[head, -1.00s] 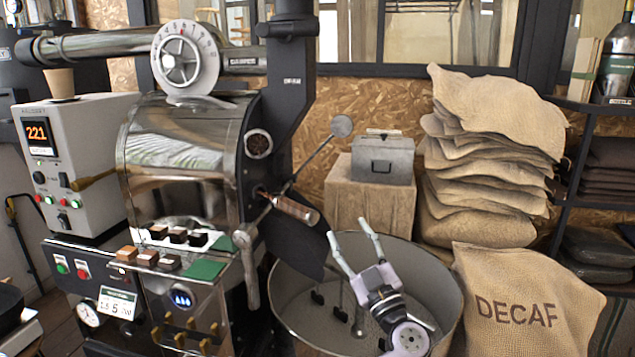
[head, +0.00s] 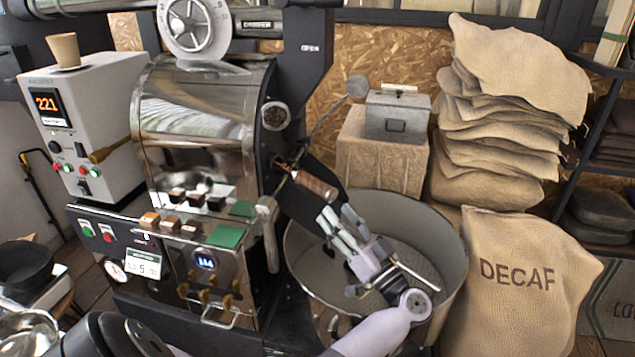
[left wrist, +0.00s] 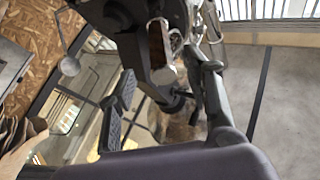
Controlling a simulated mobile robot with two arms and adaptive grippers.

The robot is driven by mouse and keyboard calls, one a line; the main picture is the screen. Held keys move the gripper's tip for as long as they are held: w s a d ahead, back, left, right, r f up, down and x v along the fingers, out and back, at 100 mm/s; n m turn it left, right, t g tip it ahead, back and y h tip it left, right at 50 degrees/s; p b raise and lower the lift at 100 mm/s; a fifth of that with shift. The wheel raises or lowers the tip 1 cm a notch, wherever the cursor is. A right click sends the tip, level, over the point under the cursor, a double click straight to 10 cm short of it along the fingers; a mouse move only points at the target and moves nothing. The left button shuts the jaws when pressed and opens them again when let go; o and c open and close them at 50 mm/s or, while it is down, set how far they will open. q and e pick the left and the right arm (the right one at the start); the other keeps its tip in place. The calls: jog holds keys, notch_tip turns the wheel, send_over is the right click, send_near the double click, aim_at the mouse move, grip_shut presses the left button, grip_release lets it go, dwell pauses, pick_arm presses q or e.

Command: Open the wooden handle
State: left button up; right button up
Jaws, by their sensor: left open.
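The wooden handle (head: 316,185) is a short brown grip with a metal end on the front of the roaster drum (head: 198,120). It points down and to the right. In the left wrist view the handle (left wrist: 158,45) shows near the top centre, between and beyond the finger tips. My left gripper (head: 338,214) is open and empty, just below and to the right of the handle. In the left wrist view its two fingers (left wrist: 165,72) spread to either side. I see no contact with the handle. My right gripper is not in view.
The round cooling bin (head: 452,240) lies under my left gripper. A metal rod with a round end (head: 357,86) rises behind the handle. A DECAF sack (head: 530,285) stands at the right. A grey metal box (head: 395,118) sits on a block behind the bin.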

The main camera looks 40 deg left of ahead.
aim_at(306, 173)
pick_arm(q)
jog(key=p+x, duration=0.1)
jog(key=x, duration=0.8)
jog(key=shift+w, duration=0.1)
jog(key=shift+c, duration=0.4)
grip_shut()
jog(key=shift+r+p, duration=0.1)
jog(key=shift+p, duration=0.3)
